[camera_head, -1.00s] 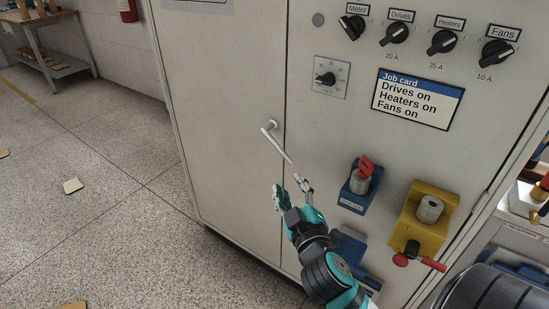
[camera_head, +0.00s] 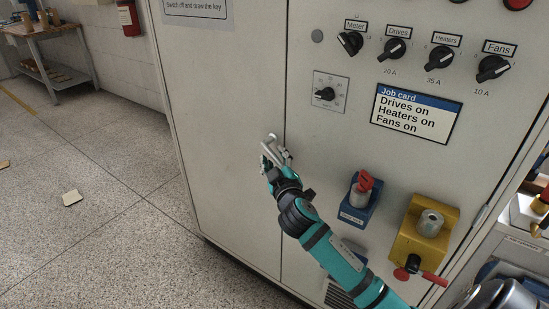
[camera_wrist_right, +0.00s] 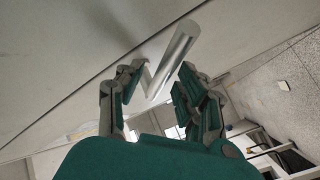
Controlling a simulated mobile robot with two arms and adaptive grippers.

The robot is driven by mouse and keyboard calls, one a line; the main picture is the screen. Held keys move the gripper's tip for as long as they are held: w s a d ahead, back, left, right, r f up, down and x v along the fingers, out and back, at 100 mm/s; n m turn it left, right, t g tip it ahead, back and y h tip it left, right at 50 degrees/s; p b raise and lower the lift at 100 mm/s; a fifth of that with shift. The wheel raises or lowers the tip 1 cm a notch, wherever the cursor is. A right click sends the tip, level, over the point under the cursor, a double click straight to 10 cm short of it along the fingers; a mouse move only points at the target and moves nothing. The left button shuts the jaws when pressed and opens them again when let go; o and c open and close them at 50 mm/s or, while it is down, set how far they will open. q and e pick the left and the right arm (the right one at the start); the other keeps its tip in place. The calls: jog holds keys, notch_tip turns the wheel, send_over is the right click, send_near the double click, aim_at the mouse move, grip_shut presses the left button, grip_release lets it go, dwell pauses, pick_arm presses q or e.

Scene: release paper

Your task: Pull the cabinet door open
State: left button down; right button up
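The cabinet door (camera_head: 225,110) is the pale grey left panel of the cabinet. It looks shut, with a thin dark seam along its right edge. Its light metal handle (camera_head: 271,138) is near that seam, partly hidden by my right gripper (camera_head: 275,160). In the right wrist view the handle (camera_wrist_right: 175,55) passes between the fingers of my right gripper (camera_wrist_right: 160,82). The fingers are open, one on each side of the handle. Whether either touches it I cannot tell. My left gripper is not in view.
The right cabinet panel carries black switches (camera_head: 396,48), a job card (camera_head: 415,114), a blue block with a red key (camera_head: 360,198) and a yellow block (camera_head: 422,230) that stick out. Open speckled floor (camera_head: 95,235) lies left of the cabinet.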

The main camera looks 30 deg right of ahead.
jog(key=shift+w+d, duration=0.1)
jog(key=shift+w, duration=0.25)
jog(key=shift+c, duration=0.4)
grip_shut()
